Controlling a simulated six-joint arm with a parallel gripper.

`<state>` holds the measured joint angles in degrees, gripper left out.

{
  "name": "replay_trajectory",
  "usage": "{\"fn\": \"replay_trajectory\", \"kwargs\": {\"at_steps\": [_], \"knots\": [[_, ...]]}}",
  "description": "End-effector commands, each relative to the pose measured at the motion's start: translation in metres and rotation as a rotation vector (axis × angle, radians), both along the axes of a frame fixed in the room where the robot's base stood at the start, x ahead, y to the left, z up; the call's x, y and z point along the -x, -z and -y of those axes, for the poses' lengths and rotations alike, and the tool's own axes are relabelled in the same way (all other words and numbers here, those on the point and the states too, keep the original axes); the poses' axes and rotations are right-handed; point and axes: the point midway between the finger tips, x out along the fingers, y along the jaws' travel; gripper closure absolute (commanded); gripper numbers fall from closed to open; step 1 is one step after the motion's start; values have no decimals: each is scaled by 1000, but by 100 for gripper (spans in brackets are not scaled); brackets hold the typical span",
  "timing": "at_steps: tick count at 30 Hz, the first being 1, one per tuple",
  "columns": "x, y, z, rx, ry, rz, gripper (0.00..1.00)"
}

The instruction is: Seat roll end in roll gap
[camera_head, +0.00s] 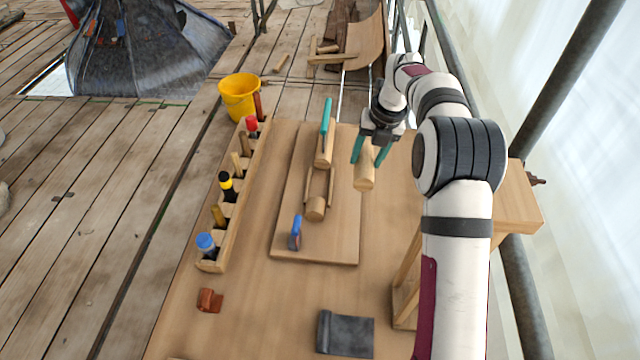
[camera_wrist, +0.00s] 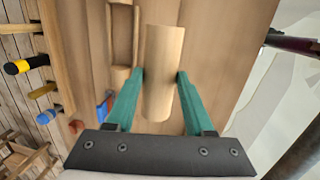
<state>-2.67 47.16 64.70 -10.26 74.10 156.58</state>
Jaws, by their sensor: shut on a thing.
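The roll end, a pale wooden cylinder (camera_head: 364,178), is held between the teal fingers of my gripper (camera_head: 368,158), to the right of the wooden frame. In the wrist view the roll end (camera_wrist: 164,70) lies lengthwise between the two fingers (camera_wrist: 160,90). The roll gap (camera_head: 319,183) shows as an opening between two side rails, with a wooden piece at its far end and a short round piece (camera_head: 315,208) at its near end. The gap also shows in the wrist view (camera_wrist: 121,38), left of the roll end. The roll end is apart from it.
The frame sits on a baseboard (camera_head: 288,243) on the bench.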

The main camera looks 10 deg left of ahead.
Motion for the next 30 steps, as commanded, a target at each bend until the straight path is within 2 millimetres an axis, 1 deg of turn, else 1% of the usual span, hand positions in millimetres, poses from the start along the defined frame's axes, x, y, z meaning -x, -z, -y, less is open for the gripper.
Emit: {"fn": "replay_trajectory", "kwargs": {"at_steps": [3,6,9,12,14,17,19,21,29,30], "knots": [[-8,23,-36,0,-2,-4,100],[-16,41,-66,0,-2,-2,100],[-22,56,-89,1,-2,-2,100],[-25,63,-101,0,0,-1,100],[-26,67,-104,0,0,-1,100],[-26,83,-104,1,0,-3,100],[-25,98,-104,0,0,-4,100],[-26,105,-104,0,0,-2,100],[-26,107,-104,0,0,-1,100],[-26,107,-104,0,0,-2,44]]}}
